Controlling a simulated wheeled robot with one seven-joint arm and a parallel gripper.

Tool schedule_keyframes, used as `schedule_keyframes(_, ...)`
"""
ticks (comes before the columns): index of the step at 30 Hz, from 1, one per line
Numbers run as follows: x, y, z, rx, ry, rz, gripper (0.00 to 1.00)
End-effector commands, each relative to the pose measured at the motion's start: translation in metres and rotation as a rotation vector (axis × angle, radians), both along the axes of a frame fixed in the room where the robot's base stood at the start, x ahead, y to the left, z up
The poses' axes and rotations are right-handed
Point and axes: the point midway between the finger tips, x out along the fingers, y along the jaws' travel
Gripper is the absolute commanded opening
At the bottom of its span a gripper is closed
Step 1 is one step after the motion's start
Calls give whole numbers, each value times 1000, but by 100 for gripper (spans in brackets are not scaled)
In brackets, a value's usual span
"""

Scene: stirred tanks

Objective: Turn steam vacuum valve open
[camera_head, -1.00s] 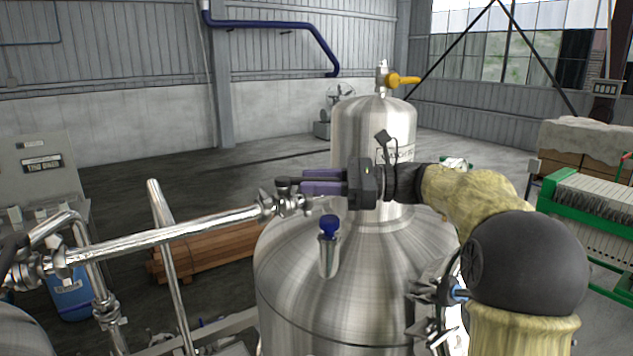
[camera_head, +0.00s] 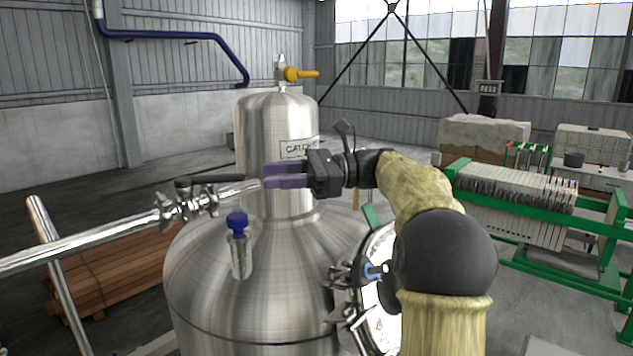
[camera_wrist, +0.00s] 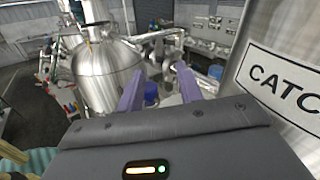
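A valve with a long dark lever handle (camera_head: 210,180) sits on the silver pipe (camera_head: 95,242) left of the steel tank's neck. The handle lies about level, along the pipe. No label shows which valve is the steam vacuum one. My gripper (camera_head: 265,176) points left in front of the tank's neck, just right of the dark handle's end and apart from it. Its purple fingers are spread and empty; they also show in the wrist view (camera_wrist: 159,72).
A blue-capped fitting (camera_head: 238,245) rises from the tank's shoulder below my gripper. A round hatch with clamps (camera_head: 372,270) is beside my arm. A label plate (camera_head: 298,149) is on the neck. A green-framed machine (camera_head: 525,212) stands at the right.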

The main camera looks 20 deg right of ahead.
Motion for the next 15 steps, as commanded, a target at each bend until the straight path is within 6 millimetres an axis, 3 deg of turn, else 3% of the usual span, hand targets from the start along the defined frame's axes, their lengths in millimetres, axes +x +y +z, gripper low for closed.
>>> schedule_keyframes(3,-3,-26,-3,0,-2,-4,36)
schedule_keyframes(9,-8,-59,-1,0,0,-2,36)
schedule_keyframes(15,-11,-70,0,0,0,0,36)
